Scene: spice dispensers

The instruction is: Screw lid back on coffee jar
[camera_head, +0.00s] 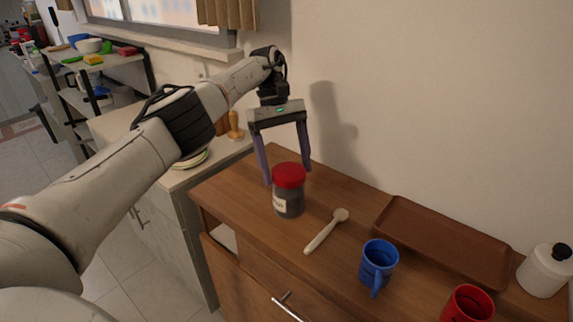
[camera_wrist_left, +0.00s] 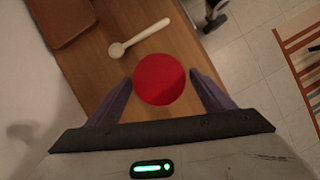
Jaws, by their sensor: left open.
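The coffee jar (camera_head: 289,200) stands upright on the wooden counter, dark inside with a pale label. The red lid (camera_head: 289,175) sits on top of the jar; I cannot tell whether it is screwed tight. From above in the left wrist view, the lid (camera_wrist_left: 160,79) hides the jar. My left gripper (camera_head: 289,176) points down over the jar, its purple fingers open on either side of the lid. In the left wrist view the left gripper's fingers (camera_wrist_left: 160,88) stand apart from the lid with a gap on each side. My right gripper is not in view.
A pale spoon (camera_head: 326,231) lies right of the jar on the counter (camera_head: 250,210). The wall rises behind.

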